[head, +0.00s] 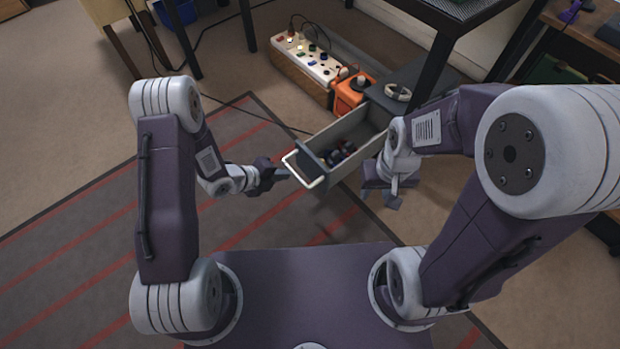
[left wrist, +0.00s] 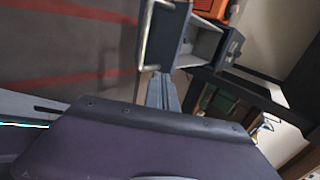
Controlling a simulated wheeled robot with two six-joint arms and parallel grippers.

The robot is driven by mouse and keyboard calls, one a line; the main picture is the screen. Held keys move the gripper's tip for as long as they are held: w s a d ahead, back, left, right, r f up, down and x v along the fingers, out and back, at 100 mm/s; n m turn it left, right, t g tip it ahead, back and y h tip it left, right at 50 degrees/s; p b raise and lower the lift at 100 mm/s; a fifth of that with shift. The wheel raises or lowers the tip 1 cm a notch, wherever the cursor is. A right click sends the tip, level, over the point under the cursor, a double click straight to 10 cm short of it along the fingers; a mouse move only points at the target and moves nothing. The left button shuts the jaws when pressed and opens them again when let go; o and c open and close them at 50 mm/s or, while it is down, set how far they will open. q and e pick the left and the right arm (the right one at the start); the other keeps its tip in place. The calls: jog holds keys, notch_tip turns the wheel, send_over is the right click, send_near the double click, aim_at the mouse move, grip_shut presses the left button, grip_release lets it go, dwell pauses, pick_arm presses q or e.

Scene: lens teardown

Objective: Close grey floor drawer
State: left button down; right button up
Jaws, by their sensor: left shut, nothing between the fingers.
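The grey floor drawer (head: 361,132) is pulled out of a low dark cabinet (head: 420,82) and stands open, with a few small dark items (head: 342,153) inside. Its front carries a white bar handle (head: 302,171). My left gripper (head: 283,173) is shut and empty, just left of the handle; whether it touches is unclear. In the left wrist view the shut fingers (left wrist: 163,92) point toward the drawer (left wrist: 197,45) and its handle (left wrist: 148,32). My right gripper (head: 392,196) is right of the drawer front, pointing down; its jaws are not clear.
An orange box (head: 351,94) and a white panel with knobs (head: 306,59) sit on the floor behind the drawer. A white ring-shaped thing (head: 398,92) lies on the cabinet. Table legs (head: 433,66) stand nearby. The striped rug (head: 90,255) is clear at left.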

aim_at(317, 165)
pick_arm(q)
jog(key=b+x, duration=0.5)
jog(key=x, duration=0.4)
jog(key=shift+f+b, duration=0.3)
jog(key=shift+f, duration=0.1)
jog(key=w+d+b, duration=0.2)
jog(key=d, duration=0.1)
jog(key=shift+w+f, duration=0.1)
jog(key=shift+w, duration=0.05)
jog(key=shift+w+d, duration=0.25)
jog(key=shift+d, duration=0.15)
jog(key=shift+r, duration=0.2)
jog(key=shift+w+d, duration=0.1)
